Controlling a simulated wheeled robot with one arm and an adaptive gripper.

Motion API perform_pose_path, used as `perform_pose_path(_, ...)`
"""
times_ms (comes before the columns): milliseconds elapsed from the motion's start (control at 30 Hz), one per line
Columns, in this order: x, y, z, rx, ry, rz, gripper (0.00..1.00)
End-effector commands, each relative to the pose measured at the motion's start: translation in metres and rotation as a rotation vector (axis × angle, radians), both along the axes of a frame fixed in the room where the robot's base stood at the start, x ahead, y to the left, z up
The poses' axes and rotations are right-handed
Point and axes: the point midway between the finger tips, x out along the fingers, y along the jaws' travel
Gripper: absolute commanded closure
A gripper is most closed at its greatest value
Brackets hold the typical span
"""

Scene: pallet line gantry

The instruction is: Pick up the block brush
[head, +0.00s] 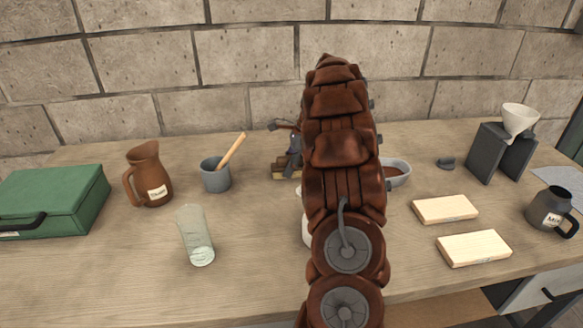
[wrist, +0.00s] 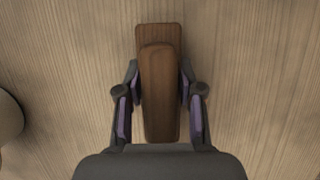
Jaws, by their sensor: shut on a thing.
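The block brush (wrist: 158,100) shows in the wrist view as a dark brown wooden block with a rounded, raised upper part, its long side running away from me. My gripper (wrist: 159,82) is shut on it, with one finger on each long side. The wood-grain bench top lies beneath; I cannot tell whether the brush touches it or hangs just above. Any bristles are hidden under the block.
On the bench (head: 255,262) stand a green case (head: 50,200), brown jug (head: 150,175), grey mortar with pestle (head: 216,177), pale glass tumbler (head: 195,236), two light wooden blocks (head: 445,209) (head: 473,248), dark mug (head: 550,210) and a funnel on a stand (head: 500,150). Bare bench lies front left.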

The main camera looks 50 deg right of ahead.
Motion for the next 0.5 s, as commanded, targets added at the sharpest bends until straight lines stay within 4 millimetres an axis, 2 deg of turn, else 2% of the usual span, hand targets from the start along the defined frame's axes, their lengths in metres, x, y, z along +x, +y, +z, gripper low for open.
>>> perform_pose_path(267,0.000,0.000,0.002,0.000,0.000,0.001,1.00)
perform_pose_path(367,0.001,0.000,0.010,-0.002,-0.002,0.001,1.00)
perform_pose_path(500,0.002,0.000,0.032,-0.004,-0.004,0.003,1.00)
